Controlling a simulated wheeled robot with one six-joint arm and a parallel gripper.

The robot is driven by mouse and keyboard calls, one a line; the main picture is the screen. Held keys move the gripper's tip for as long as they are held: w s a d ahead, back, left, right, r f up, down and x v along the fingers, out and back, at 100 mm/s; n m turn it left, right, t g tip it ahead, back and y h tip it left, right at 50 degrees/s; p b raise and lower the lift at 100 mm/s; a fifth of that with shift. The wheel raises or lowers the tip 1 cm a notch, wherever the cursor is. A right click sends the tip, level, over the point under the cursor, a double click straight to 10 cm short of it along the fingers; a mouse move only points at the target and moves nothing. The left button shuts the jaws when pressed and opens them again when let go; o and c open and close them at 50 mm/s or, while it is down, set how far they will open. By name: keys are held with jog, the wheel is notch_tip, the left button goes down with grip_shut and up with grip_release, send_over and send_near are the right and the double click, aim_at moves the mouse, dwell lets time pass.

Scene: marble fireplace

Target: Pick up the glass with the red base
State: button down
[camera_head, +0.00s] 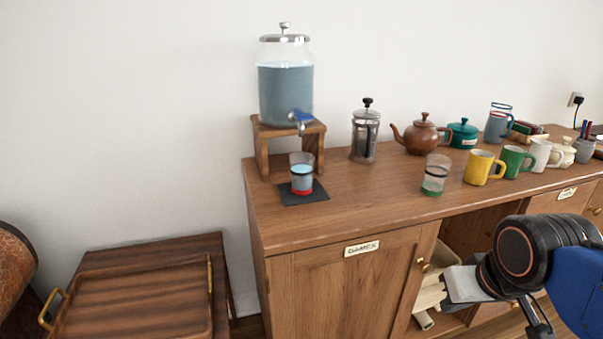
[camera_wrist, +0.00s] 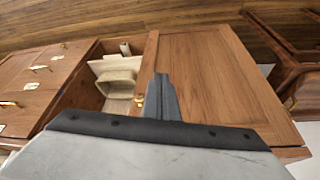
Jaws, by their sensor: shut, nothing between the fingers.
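The glass with the red base (camera_head: 302,176) stands upright on a dark square mat (camera_head: 312,196) at the left end of the wooden sideboard, below the dispenser's tap. It holds bluish liquid. A second glass (camera_head: 434,176) with a green base stands further right on the sideboard. In the wrist view, my gripper (camera_wrist: 161,80) is shut and empty, with the cabinet door behind it. In the head view my arm is at the lower right, in front of the sideboard and below its top, well away from the red-based glass. The glass is not visible in the wrist view.
A water dispenser (camera_head: 286,95) on a wooden stand (camera_head: 262,130) is close behind the glass. A French press (camera_head: 365,135), brown teapot (camera_head: 421,136) and yellow mug (camera_head: 480,168) stand rightward. The sideboard's front left top is clear. A low table with a tray (camera_head: 140,297) is left.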

jog(key=c, duration=2.1)
grip_release()
jog(key=o, duration=0.5)
jog(key=shift+w+a+r, duration=0.1)
jog(key=shift+w+r, duration=0.15)
jog(key=shift+r, duration=0.05)
jog(key=shift+c, duration=0.2)
jog(key=o, duration=0.8)
jog(key=w+r+m, duration=0.1)
jog(key=w+a+r+m, duration=0.1)
jog(key=r, duration=0.1)
jog(key=shift+w+a+y, duration=0.2)
jog(key=shift+w+y, duration=0.1)
jog(key=shift+w, duration=0.05)
jog(key=shift+c, duration=0.2)
notch_tip(320, 180, up, 21)
jog(key=m+g+y, duration=0.4)
jog(key=m+y, duration=0.2)
jog(key=m, duration=1.1)
send_over(302, 178)
jog(key=w+d, duration=0.2)
jog(key=d, duration=0.7)
jog(key=x, duration=1.7)
jog(key=shift+s+d+f, duration=0.1)
jog(key=shift+d+f, duration=0.05)
